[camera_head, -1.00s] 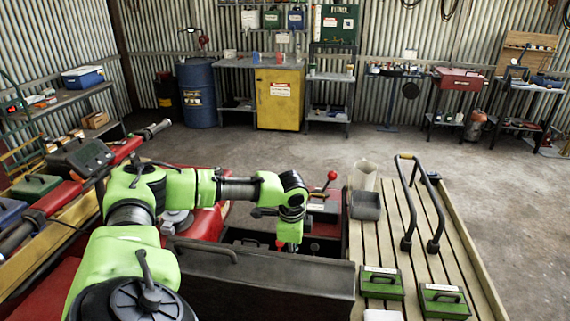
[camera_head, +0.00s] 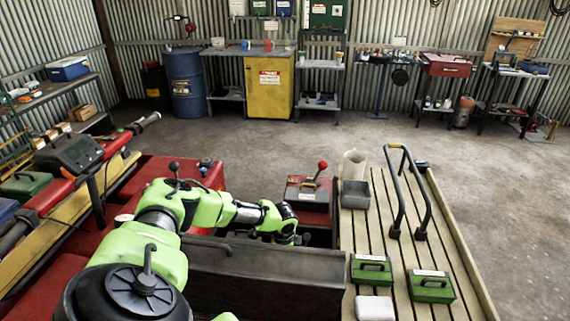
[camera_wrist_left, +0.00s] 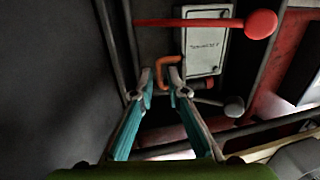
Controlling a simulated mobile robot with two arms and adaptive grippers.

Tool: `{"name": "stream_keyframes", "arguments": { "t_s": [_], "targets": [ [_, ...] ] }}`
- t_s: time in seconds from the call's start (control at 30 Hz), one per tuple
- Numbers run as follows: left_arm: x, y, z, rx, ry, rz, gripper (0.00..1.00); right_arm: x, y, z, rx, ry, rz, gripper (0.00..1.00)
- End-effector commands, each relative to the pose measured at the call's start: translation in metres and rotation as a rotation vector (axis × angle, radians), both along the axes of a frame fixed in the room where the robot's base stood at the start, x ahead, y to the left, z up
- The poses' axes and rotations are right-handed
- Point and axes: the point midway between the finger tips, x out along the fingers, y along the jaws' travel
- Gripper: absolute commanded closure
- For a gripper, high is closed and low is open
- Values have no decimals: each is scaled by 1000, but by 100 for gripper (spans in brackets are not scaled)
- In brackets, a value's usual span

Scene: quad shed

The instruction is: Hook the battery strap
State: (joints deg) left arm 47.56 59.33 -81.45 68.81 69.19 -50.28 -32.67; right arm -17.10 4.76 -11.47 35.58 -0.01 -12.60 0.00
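An orange hook (camera_wrist_left: 167,70) shows in the left wrist view, just at the fingertips of my left gripper (camera_wrist_left: 162,84). The fingers are apart, with part of the hook in front of the gap; I cannot tell whether either finger touches it. A pale labelled cover (camera_wrist_left: 207,45) lies just beyond the hook. I cannot make out the strap or the battery clearly. In the head view, my left arm reaches over a dark panel (camera_head: 265,262) into the quad's open bay, and its gripper is mostly hidden there. My right gripper is not in view.
A red-knobbed lever (camera_head: 322,166) stands beside the bay and crosses the wrist view above the hook. A grey knob (camera_wrist_left: 234,106) is close to the right finger. A slatted rack (camera_head: 385,252) carries a black handle, green boxes (camera_head: 371,269) and a grey bin (camera_head: 355,194).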

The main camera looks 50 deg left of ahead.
Motion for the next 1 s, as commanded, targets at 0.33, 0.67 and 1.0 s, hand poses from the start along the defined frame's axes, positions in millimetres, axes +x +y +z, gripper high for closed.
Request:
{"name": "stream_keyframes", "arguments": {
  "t_s": [0.33,0.67,1.0],
  "targets": [
    [0,0,-2,0,0,0,96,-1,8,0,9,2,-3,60],
    [4,4,-4,-6,13,7,100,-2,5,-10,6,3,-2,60],
    [34,26,2,-84,90,7,100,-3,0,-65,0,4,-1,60]
  ]
}}
